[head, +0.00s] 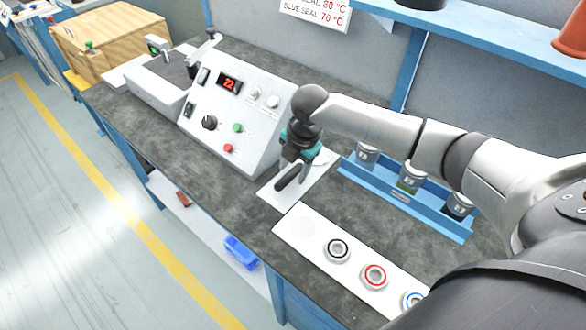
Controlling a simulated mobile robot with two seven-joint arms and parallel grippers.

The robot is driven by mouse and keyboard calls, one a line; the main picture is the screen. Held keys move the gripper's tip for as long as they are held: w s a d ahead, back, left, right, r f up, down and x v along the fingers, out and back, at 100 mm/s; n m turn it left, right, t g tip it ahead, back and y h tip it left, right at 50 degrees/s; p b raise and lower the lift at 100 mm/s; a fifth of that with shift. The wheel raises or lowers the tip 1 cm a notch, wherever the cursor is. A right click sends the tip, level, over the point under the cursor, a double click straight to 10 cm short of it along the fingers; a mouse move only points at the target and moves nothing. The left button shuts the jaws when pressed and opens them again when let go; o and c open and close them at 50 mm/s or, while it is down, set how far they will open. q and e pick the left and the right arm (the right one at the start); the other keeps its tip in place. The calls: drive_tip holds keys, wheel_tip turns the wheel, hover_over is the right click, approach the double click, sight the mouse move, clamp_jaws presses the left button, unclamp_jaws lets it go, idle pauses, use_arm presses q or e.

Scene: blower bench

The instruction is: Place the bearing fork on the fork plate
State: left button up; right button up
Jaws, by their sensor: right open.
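My right gripper (292,172) reaches in from the right, pointing down over a white plate (268,196) on the bench, which I take to be the fork plate. The gripper is open. A dark elongated shape (289,178) shows at its fingertips, over the plate. It may be the bearing fork lying there, but I cannot tell it surely from the dark fingers, nor whether they touch it. The hand and wrist hide the plate's far part. My left gripper is not in view.
A control box (236,112) with a red display stands left of my gripper. A blue rack (400,197) with several cans is on the right, partly behind my arm. A white strip (305,232) with ringed bearings lies in front. A blue shelf (480,33) hangs above.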

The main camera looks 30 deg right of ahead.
wheel_tip(320, 180, up, 11)
drive_tip(key=s+p, duration=0.2)
drive_tip(key=shift+d+r+p, duration=0.15)
drive_tip(key=shift+d+p, duration=0.15)
drive_tip(key=shift+d, duration=0.1)
drive_tip(key=shift+s, duration=0.1)
drive_tip(key=shift+c, duration=0.4)
idle(1.5)
